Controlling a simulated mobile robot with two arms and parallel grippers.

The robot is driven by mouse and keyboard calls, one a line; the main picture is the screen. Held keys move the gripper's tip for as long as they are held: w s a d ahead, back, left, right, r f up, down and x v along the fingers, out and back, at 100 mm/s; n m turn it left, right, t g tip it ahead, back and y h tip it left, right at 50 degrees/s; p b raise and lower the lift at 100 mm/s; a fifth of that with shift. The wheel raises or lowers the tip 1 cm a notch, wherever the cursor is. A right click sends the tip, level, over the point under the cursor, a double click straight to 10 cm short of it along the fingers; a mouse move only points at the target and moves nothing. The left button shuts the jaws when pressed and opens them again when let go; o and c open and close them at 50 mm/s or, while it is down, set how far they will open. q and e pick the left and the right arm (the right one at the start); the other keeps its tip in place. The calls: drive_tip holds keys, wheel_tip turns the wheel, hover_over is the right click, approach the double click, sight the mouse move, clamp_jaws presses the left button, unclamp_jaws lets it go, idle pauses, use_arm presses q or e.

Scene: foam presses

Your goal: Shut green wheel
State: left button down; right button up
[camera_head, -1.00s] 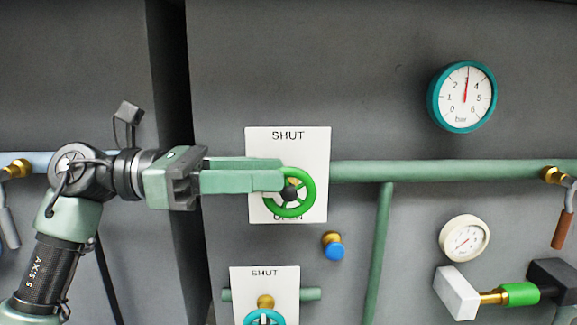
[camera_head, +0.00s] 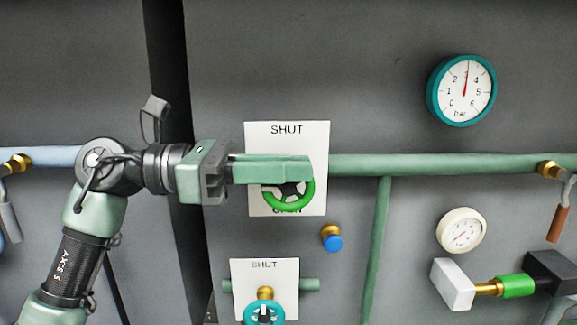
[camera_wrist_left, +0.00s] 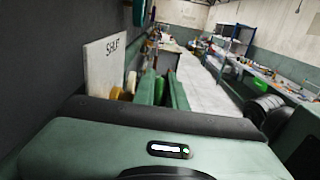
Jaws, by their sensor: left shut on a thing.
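The green wheel (camera_head: 290,203) sits in front of a white plate (camera_head: 289,139) marked SHUT at the top, with OPEN partly hidden below. My left gripper (camera_head: 308,168) comes in from the left and its fingers cover the upper part and hub area of the wheel. It is shut on the green wheel. In the left wrist view the plate (camera_wrist_left: 105,65) stands at the left of the fingers (camera_wrist_left: 160,90), and the wheel itself is mostly hidden. My right gripper is in neither view.
A green pipe (camera_head: 430,167) runs right from the plate. A teal wheel (camera_head: 264,314) on a second SHUT plate is below. A blue-capped brass knob (camera_head: 333,242) sits lower right. Gauges (camera_head: 463,90) and a green-and-white fitting (camera_head: 515,286) are at the right.

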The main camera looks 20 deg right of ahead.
sight(310, 201)
use_arm(q)
drive_tip(key=shift+r, duration=0.1)
drive_tip(key=y+p, duration=0.2)
drive_tip(key=shift+d+r+t+y, duration=0.15)
drive_tip(key=shift+d+t+y, duration=0.15)
drive_tip(key=shift+t, duration=0.1)
drive_tip(key=y+p, duration=0.2)
drive_tip(key=shift+s+d+t+p, duration=0.1)
drive_tip(key=shift+d+t+p, duration=0.15)
drive_tip(key=shift+t+p, duration=0.05)
drive_tip(key=t+y+p, duration=0.1)
drive_tip(key=y+p, duration=0.2)
drive_tip(key=d+f+y+p, duration=0.1)
drive_tip(key=y+p, duration=0.2)
drive_tip(key=t+y+p, duration=0.1)
drive_tip(key=y+p, duration=0.1)
drive_tip(key=y, duration=0.1)
drive_tip(key=shift+s+d+f+t+p, duration=0.2)
drive_tip(key=shift+f+t+p, duration=0.1)
drive_tip(key=shift+f+p, duration=0.1)
drive_tip(key=shift+f+t+y+p, duration=0.3)
drive_tip(key=shift+f+y+p, duration=0.05)
drive_tip(key=shift+y+p, duration=0.8)
drive_tip(key=shift+f+y+p, duration=0.2)
drive_tip(key=shift+y+p, duration=0.1)
drive_tip(key=shift+y, duration=0.15)
drive_tip(key=shift+f, duration=0.1)
